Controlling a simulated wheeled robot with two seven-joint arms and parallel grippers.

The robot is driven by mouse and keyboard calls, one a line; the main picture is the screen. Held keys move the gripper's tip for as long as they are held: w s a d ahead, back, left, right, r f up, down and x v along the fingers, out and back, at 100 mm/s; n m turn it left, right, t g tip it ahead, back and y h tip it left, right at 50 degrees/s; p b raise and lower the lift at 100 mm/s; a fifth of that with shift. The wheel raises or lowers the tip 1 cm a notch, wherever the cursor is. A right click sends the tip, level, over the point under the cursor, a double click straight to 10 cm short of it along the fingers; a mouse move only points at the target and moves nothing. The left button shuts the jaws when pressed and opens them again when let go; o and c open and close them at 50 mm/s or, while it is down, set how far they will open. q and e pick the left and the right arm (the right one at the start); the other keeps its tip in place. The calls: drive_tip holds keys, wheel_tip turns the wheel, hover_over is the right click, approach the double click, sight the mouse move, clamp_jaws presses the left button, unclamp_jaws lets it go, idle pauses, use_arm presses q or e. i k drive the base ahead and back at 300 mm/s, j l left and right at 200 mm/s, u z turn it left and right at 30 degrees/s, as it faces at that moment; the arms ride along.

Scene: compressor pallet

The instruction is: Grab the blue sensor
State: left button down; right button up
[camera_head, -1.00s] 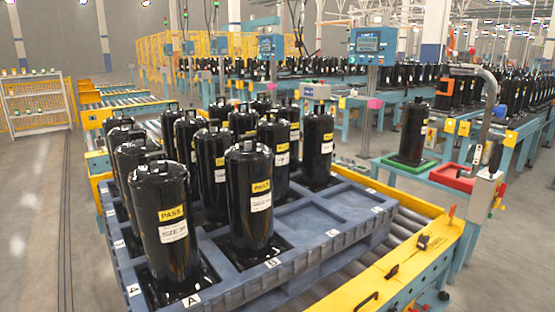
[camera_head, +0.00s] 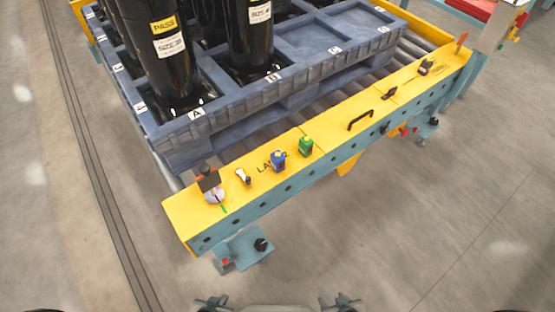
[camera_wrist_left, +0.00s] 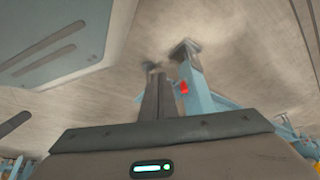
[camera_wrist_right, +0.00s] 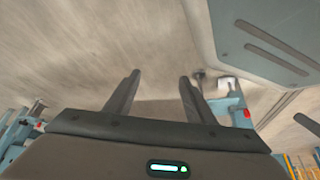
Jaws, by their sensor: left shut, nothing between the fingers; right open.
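The blue sensor (camera_head: 278,161) is a small blue block with a dark top. It sits on the yellow conveyor rail (camera_head: 345,135) in the head view, just left of a similar green sensor (camera_head: 305,147). My left gripper (camera_wrist_left: 156,76) is shut and empty in the left wrist view, its two dark fingers side by side. My right gripper (camera_wrist_right: 160,76) is open and empty in the right wrist view, its fingers apart. Neither wrist view shows the blue sensor, and both grippers are away from it.
On the rail stand a round pale item with a dark tag (camera_head: 213,189), a small white-and-black item (camera_head: 243,177) and a black handle (camera_head: 360,120). Behind it, a blue pallet (camera_head: 310,45) carries tall black compressors (camera_head: 155,60). The floor in front is mostly clear.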

sight(278, 164)
drive_tip(key=u, duration=0.35)
drive_tip(key=i+l+u, duration=0.1)
drive_tip(key=l+u, duration=0.65)
drive_tip(key=u, duration=0.25)
drive_tip(key=l+u, duration=0.15)
drive_tip(key=l, duration=0.35)
drive_tip(key=k+l+u, duration=0.1)
drive_tip(key=l, duration=0.4)
drive_tip(key=l+u, duration=0.15)
drive_tip(key=l, duration=0.35)
drive_tip(key=k+l+u, duration=0.1)
drive_tip(key=l, duration=0.4)
drive_tip(key=k+l, duration=0.1)
drive_tip(key=l, duration=0.3)
drive_tip(key=k+l, duration=0.1)
drive_tip(key=l, duration=0.3)
drive_tip(key=k+l, duration=0.15)
drive_tip(key=l, duration=0.2)
